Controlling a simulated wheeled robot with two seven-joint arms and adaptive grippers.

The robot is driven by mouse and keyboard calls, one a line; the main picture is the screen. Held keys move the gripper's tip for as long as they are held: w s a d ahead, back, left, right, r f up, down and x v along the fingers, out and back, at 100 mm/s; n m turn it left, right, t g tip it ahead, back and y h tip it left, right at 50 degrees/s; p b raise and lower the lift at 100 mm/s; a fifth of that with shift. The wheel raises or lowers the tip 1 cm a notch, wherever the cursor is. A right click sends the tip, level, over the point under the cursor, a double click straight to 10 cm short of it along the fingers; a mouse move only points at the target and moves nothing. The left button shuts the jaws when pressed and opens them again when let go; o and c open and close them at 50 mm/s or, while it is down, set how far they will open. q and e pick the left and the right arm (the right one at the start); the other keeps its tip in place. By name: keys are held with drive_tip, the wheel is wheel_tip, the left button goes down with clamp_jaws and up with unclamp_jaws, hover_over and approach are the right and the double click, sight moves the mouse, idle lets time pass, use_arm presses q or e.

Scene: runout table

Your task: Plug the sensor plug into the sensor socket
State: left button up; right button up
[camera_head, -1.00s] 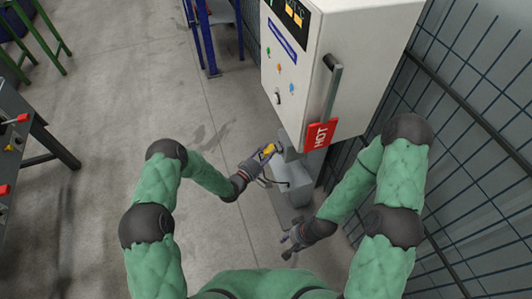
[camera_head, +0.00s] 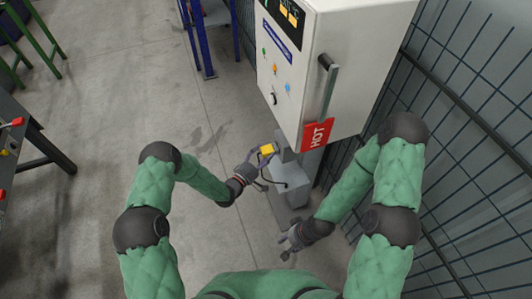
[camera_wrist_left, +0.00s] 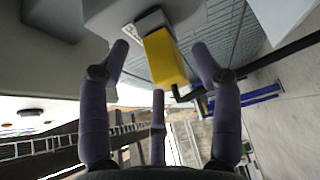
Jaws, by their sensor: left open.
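The yellow sensor plug (camera_head: 266,149) is below the cabinet in the head view. In the left wrist view the plug (camera_wrist_left: 166,58) has its far end against a grey socket with a pale rim (camera_wrist_left: 150,21); how deep it sits is hidden. My left gripper (camera_head: 258,160) is open just behind the plug. In the wrist view its fingers (camera_wrist_left: 162,54) stand on either side of the plug with visible gaps. A dark cable leaves the plug's near end. My right gripper (camera_head: 289,242) hangs low and apart from the plug; its finger opening is too small to judge.
A mesh fence (camera_head: 470,150) is close on the right.

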use_arm(q)
drive_tip(key=v, duration=1)
drive_tip(key=shift+s, duration=0.1)
idle(0.6)
drive_tip(key=s+a+f+m+g+y+p, duration=0.2)
drive_tip(key=s+a+f+m+g+y, duration=0.1)
drive_tip(key=s+f+g+y, duration=0.25)
drive_tip(key=s+a+m+g+y+p, duration=0.1)
drive_tip(key=s+m+g, duration=0.3)
drive_tip(key=s, duration=1.5)
drive_tip(key=a+g+y, duration=0.1)
drive_tip(key=g, duration=0.2)
drive_tip(key=shift+f+m+g+p, duration=0.2)
drive_tip(key=shift+m+g+p, duration=0.1)
drive_tip(key=shift+g, duration=0.05)
drive_tip(key=shift+a, duration=0.1)
